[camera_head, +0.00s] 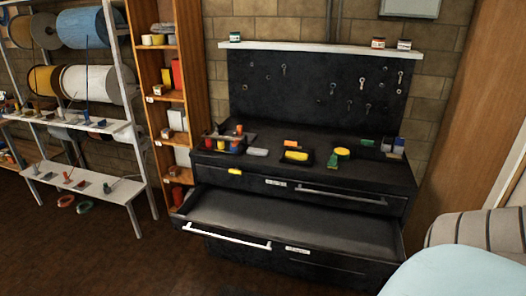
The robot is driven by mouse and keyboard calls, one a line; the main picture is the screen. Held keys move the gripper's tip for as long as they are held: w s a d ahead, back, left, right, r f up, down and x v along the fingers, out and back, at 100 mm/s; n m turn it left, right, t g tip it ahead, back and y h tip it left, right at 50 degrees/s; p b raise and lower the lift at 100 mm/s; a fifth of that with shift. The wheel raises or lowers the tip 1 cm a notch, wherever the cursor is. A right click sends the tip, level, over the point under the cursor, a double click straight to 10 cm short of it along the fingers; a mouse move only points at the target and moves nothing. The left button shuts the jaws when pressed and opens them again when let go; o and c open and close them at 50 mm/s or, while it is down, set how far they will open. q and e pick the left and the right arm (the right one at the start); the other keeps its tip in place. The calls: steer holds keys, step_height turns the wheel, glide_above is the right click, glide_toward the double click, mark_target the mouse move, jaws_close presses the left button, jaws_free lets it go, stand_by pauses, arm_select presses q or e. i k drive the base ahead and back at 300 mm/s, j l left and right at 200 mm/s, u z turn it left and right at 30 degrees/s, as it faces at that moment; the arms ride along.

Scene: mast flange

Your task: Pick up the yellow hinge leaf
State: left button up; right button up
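Several small yellow things show on and around the black tool cabinet (345,177), and from here I cannot tell for sure which is the hinge leaf. One yellow piece (297,156) lies in a dark tray in the middle of the cabinet top. A rounder yellow piece (342,151) sits to its right. A third small yellow piece (235,171) shows at the front upper edge of the cabinet, left of centre. Neither of my grippers is in view.
A lower drawer (300,222) is pulled open and looks empty. A dark caddy (232,147) holds coloured items at the left of the top. A wooden shelf (167,101) and spool rack (97,123) stand left; a pale blue seat (460,272) is front right. Brown floor is clear front left.

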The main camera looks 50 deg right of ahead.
mark_target(301, 156)
steer(key=z, duration=1.65)
steer(key=i+u, duration=0.1)
steer(key=i, duration=0.6)
steer(key=j, duration=0.1)
